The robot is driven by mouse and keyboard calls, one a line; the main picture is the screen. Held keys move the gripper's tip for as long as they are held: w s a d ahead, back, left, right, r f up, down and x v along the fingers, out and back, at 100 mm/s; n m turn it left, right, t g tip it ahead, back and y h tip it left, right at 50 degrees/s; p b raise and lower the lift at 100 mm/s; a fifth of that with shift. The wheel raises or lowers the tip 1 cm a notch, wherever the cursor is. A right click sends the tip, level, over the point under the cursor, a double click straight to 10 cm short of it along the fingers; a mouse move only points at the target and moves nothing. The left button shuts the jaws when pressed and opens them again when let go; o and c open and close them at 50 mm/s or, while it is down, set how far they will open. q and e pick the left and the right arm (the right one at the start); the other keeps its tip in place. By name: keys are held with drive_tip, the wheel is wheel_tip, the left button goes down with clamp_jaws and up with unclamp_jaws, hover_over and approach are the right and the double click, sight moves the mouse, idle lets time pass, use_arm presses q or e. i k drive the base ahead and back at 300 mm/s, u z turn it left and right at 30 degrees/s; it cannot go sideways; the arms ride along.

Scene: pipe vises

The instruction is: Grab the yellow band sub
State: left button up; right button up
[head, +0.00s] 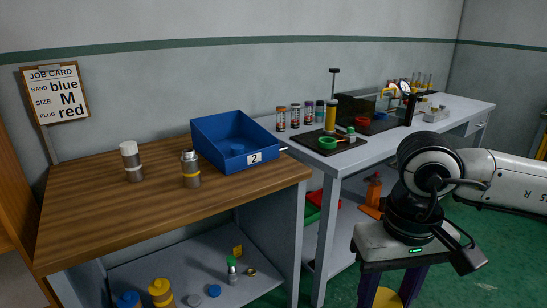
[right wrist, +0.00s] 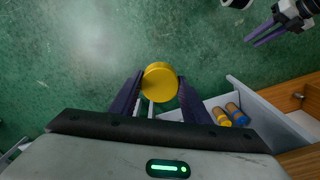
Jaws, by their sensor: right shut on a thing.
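A grey sub with a pale top (head: 131,162) stands left of the yellow-banded one. The blue bin (head: 205,150) marked 2 is behind. Yellow and blue pieces (head: 161,292) lie on the lower shelf. The bench front is clear. A job card (head: 55,95) reads blue, M, red.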

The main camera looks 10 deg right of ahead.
sight(190, 163)
drive_tip(key=u, duration=1.65)
drive_tip(key=k, duration=0.1)
drive_tip(key=z, duration=2.5)
drive_tip(key=i, duration=1.3)
drive_tip(key=u, duration=1.5)
drive_tip(key=i, duration=1)
drive_tip(key=u, duration=0.25)
